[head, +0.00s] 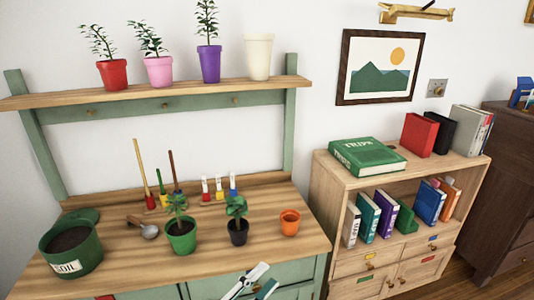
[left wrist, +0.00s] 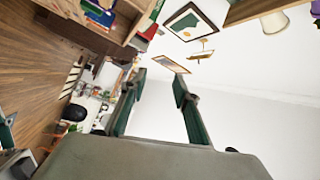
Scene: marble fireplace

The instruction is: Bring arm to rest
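My left gripper (head: 262,280) shows at the bottom edge of the head view, in front of the green cabinet under the bench. In the left wrist view its two green fingers (left wrist: 158,82) stand well apart with nothing between them. The gripper is open and empty. My right gripper cannot be made out in either view. A green and dark part at the left edge of the left wrist view is too cut off to identify.
The wooden potting bench (head: 115,240) holds a soil pot (head: 72,250), a green pot (head: 181,238), a black pot (head: 238,232) and an orange pot (head: 290,222). The shelf above (head: 190,88) carries several pots. A bookcase (head: 320,185) stands to the right.

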